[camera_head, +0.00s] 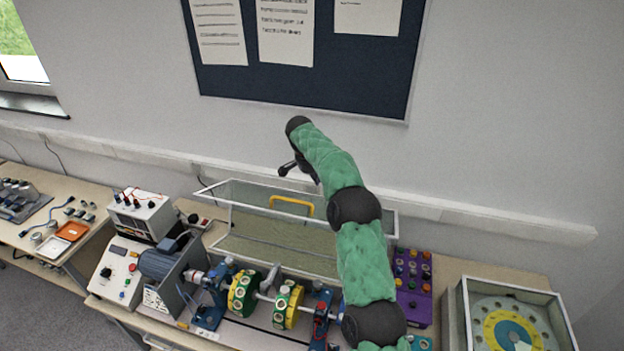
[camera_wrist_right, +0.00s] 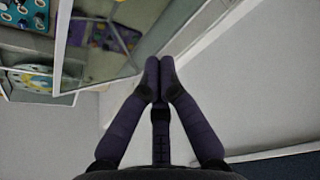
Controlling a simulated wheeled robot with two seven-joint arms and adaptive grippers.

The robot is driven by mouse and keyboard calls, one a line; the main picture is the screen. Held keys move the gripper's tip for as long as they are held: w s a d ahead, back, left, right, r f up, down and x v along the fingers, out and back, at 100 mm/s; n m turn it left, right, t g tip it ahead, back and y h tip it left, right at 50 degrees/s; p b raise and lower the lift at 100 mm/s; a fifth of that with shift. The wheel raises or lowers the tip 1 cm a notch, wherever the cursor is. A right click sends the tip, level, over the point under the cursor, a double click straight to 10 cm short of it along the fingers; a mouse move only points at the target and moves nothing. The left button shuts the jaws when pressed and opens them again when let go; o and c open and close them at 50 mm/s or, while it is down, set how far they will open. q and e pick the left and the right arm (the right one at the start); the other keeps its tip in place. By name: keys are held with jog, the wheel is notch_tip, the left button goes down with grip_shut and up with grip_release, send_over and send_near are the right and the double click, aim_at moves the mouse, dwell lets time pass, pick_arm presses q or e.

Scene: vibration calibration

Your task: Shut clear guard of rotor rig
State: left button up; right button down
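The clear guard (camera_head: 265,238) of the rotor rig stands open, raised behind the shaft, with a yellow handle (camera_head: 292,203) near its upper edge. The rig below has a blue motor (camera_head: 165,262) and two yellow-green discs (camera_head: 243,292) on a shaft. My right arm reaches over the rig from the front. My right gripper (camera_head: 284,170) is above and behind the guard's upper edge, apart from the handle. In the right wrist view the gripper's fingertips (camera_wrist_right: 159,72) meet with nothing seen between them. Part of the guard (camera_wrist_right: 140,45) shows beyond them. My left gripper is out of view.
A control box (camera_head: 118,272) and a meter box (camera_head: 145,213) stand left of the rig. A purple box (camera_head: 412,285) and a clear-topped case (camera_head: 510,320) stand to its right. The wall with a noticeboard (camera_head: 300,80) is close behind. A side table at left holds trays (camera_head: 72,231).

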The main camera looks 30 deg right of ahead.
jog(key=p, duration=0.2)
send_over(315, 212)
jog(key=w+d, duration=0.2)
jog(key=d, duration=0.2)
jog(key=f, duration=0.7)
jog(key=shift+s+a+f, duration=0.15)
jog(key=shift+a+f, duration=0.05)
jog(key=shift+f, duration=0.15)
jog(key=a, duration=0.1)
jog(key=s+a, duration=0.1)
jog(key=shift+s+a+r+p, duration=0.1)
jog(key=shift+a+r+p, duration=0.2)
jog(key=shift+a+p, duration=0.1)
jog(key=shift+s+a, duration=0.1)
jog(key=shift+a, duration=0.2)
jog(key=shift+a+f, duration=0.15)
jog(key=shift+a, duration=0.1)
jog(key=shift+a, duration=0.1)
